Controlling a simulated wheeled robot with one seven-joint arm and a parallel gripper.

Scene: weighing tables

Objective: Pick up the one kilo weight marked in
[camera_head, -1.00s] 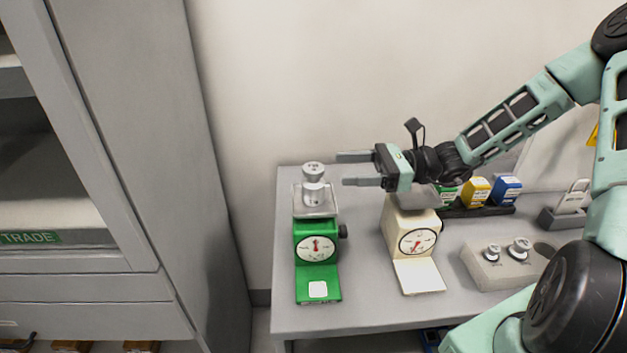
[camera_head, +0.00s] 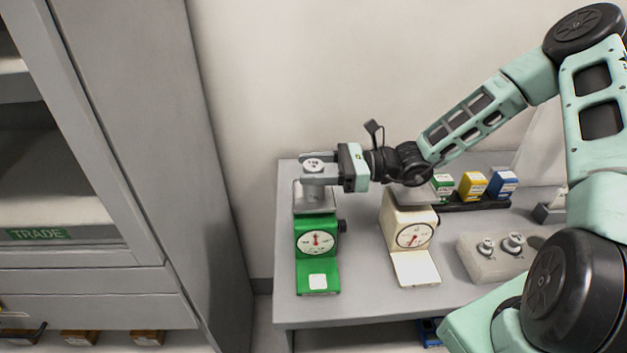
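A silver knobbed weight (camera_head: 313,164) stands on the pan (camera_head: 301,203) of the green dial scale (camera_head: 317,244) at the left of the table. My gripper (camera_head: 318,170) has come in level from the right. One finger lies behind the weight and the other in front of it, so the weight's lower part is largely hidden. The fingers look open, spread about as wide as before; a firm grip does not show. Two smaller silver weights, a left one (camera_head: 486,248) and a right one (camera_head: 513,242), sit in a grey block (camera_head: 489,267). No marking on a weight is readable.
A cream dial scale (camera_head: 411,233) stands right of the green one, under my wrist. Green (camera_head: 443,186), yellow (camera_head: 472,186) and blue (camera_head: 502,184) boxes stand on a black rack behind. A grey cabinet (camera_head: 150,120) rises at left; the wall is close behind.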

